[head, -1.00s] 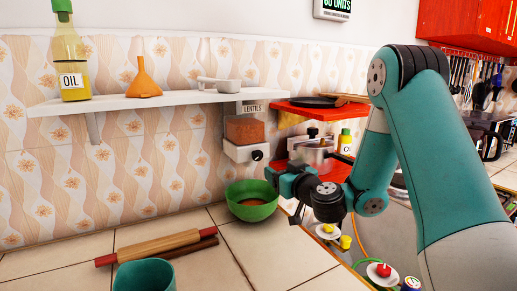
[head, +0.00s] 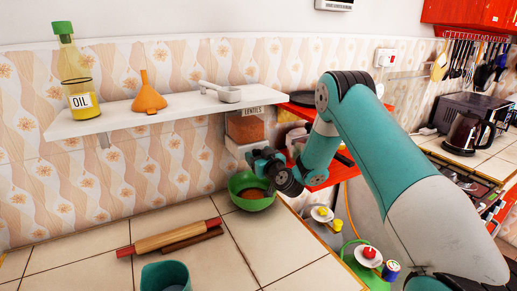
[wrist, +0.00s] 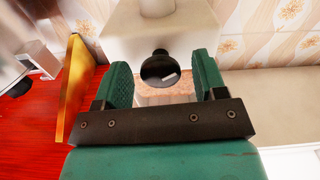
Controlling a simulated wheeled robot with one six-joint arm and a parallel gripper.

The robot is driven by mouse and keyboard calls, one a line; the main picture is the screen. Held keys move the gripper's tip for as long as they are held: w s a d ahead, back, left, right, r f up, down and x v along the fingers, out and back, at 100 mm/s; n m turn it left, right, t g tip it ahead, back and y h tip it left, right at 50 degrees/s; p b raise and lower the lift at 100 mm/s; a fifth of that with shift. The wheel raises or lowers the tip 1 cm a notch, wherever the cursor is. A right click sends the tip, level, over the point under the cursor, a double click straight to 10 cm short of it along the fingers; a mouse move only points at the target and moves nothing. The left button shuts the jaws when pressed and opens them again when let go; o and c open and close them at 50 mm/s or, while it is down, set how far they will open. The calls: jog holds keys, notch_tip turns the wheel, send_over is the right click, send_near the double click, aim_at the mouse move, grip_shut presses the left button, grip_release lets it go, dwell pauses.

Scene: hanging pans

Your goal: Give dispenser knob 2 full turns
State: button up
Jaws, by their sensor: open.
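The lentils dispenser (head: 245,127) hangs under the white shelf, a clear bin of orange-brown lentils above a white lower part. Its knob is hidden behind my gripper (head: 262,162) in the head view. In the wrist view the round black knob (wrist: 159,68), with a pale mark on it, shows between the two green fingers of my gripper (wrist: 160,60). The fingers are open, with a visible gap on each side of the knob. A green bowl (head: 242,182) stands on the counter below the dispenser, with something brown inside.
The white shelf (head: 120,120) above holds an oil bottle (head: 77,85), an orange funnel (head: 149,95) and a measuring cup (head: 229,95). A rolling pin (head: 168,239) and teal cup (head: 165,276) are on the counter. A red shelf (head: 297,109) is right of the dispenser.

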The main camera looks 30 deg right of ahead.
jog(key=shift+w, duration=0.1)
jog(key=c, duration=0.9)
jog(key=shift+m, duration=0.3)
